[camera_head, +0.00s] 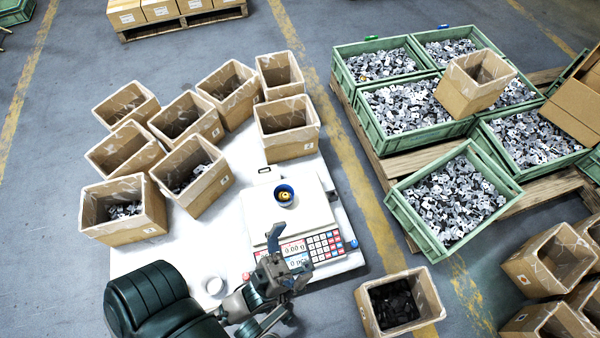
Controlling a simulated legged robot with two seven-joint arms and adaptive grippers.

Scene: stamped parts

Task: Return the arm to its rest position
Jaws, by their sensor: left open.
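My left gripper (284,256) is open and empty in the head view, over the front edge of the scale's keypad and display. My dark green left arm (160,300) comes in from the lower left. My right gripper is out of view.
Several open cardboard boxes stand on the table's left and back, such as one holding grey parts (152,230). Green crates (397,209) of stamped parts lie on pallets at right. A box of black parts (365,312) stands at front right.

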